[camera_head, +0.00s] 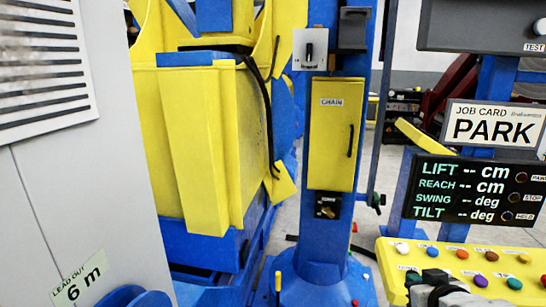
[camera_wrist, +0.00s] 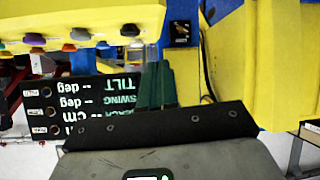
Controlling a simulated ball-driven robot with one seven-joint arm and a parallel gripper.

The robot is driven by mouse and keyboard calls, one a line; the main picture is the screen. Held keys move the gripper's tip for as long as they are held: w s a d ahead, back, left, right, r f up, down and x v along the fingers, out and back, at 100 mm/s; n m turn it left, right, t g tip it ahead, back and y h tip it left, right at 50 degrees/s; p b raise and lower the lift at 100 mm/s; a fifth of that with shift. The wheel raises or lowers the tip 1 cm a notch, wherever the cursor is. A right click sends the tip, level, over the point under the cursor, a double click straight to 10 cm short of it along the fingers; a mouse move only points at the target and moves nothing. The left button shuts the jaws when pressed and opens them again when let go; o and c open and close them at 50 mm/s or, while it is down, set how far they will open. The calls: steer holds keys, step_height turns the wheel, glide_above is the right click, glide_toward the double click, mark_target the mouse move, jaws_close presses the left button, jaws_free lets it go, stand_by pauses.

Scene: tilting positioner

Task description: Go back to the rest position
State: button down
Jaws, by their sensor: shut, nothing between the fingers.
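My gripper (camera_wrist: 157,75) shows in the wrist view as dark green fingers, closed together with nothing between them. Its dark body fills the bottom of that view. The finger tips are in front of the black readout board and close below the yellow button panel in the picture; I cannot tell whether they touch anything. In the head view a grey and black part, probably of my arm, shows at the bottom right, over the yellow button panel (camera_head: 388,258). The job card (camera_head: 494,127) reads PARK. The readout board (camera_head: 452,190) shows dashes for lift, reach, swing and tilt.
A blue column (camera_head: 320,240) with a yellow CHAIN cabinet (camera_head: 333,135) stands mid-view. The big yellow and blue positioner (camera_head: 195,150) is left of it. A grey cabinet (camera_head: 70,180) labelled LEAD OUT 6 m fills the left. Several coloured buttons top the panel.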

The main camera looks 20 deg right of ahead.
steer(key=s+a+f+n+g+y, duration=0.1)
steer(key=s+a+f+g+y, duration=0.1)
steer(key=s+a+f, duration=0.4)
steer(key=s+a+f+n+g+y, duration=0.15)
steer(key=a+f, duration=0.25)
steer(key=f, duration=0.4)
steer(key=s+a+f+g, duration=0.3)
steer(key=s+f, duration=0.2)
steer(key=s, duration=0.3)
steer(key=s+a+f+g+y, duration=0.1)
steer(key=s+a+f+g, duration=0.2)
steer(key=s+f, duration=0.2)
steer(key=s, duration=0.2)
steer(key=shift+s+n, duration=0.35)
steer(key=shift+y, duration=0.25)
